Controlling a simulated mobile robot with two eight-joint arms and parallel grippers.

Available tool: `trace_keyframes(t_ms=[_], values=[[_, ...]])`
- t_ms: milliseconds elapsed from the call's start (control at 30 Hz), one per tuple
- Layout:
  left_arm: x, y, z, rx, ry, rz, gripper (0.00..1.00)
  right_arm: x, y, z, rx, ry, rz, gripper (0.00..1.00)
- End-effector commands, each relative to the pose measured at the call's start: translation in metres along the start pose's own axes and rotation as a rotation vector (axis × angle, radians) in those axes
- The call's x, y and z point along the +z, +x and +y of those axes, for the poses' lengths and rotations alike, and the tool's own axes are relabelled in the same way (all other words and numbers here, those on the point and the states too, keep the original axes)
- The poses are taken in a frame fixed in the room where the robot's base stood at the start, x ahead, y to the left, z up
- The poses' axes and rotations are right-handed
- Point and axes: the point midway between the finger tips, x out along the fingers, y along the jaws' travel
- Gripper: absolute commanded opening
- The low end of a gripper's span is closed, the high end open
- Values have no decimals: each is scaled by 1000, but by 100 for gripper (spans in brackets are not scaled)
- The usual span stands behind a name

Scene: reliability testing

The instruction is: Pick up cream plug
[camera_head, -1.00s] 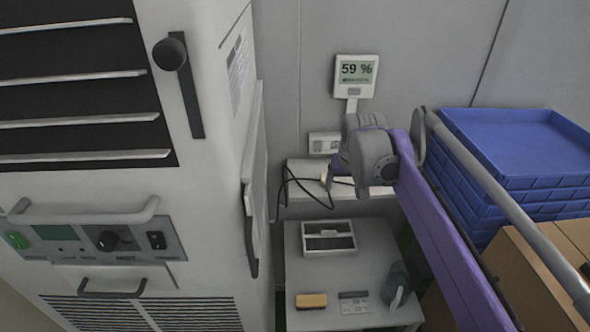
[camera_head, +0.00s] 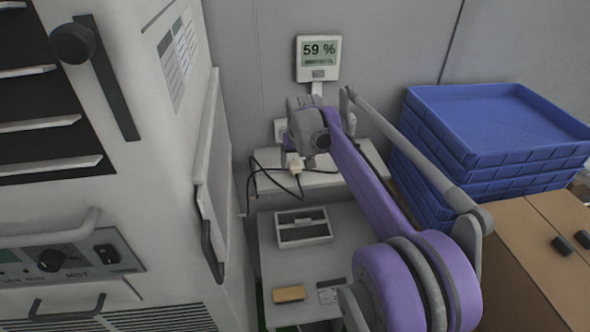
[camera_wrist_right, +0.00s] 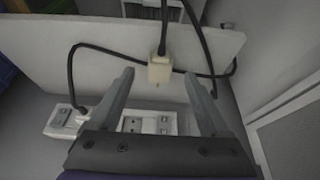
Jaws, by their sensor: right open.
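The cream plug (camera_wrist_right: 159,70) hangs on a black cable in the right wrist view. It appears between the two fingertips of my right gripper (camera_wrist_right: 159,76), with visible gaps on both sides. The fingers are open and hold nothing. In the head view the cream plug (camera_head: 296,167) shows just under my right gripper (camera_head: 290,158), above a white shelf. My arm hides part of that area. My left gripper is not in view.
A white socket strip (camera_wrist_right: 150,122) lies behind the fingers in the wrist view. Black cables loop around the pale panel (camera_wrist_right: 215,45). Blue trays (camera_head: 500,120) are stacked at right, and a large grey cabinet (camera_head: 170,200) stands at left. A yellow-brown block (camera_head: 289,294) lies on the lower table.

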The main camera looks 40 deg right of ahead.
Motion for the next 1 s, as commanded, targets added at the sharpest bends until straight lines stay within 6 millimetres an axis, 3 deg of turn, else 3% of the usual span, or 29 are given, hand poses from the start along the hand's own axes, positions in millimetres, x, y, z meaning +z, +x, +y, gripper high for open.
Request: trace_keyframes(t_ms=[200, 500, 933, 1000], values=[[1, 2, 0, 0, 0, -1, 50, -2, 32, 0, 0, 0, 0, 80], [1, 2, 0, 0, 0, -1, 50, -1, 36, 0, 0, 0, 0, 80], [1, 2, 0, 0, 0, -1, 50, -1, 36, 0, 0, -1, 0, 3], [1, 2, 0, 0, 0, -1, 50, -1, 36, 0, 0, 0, 0, 0]])
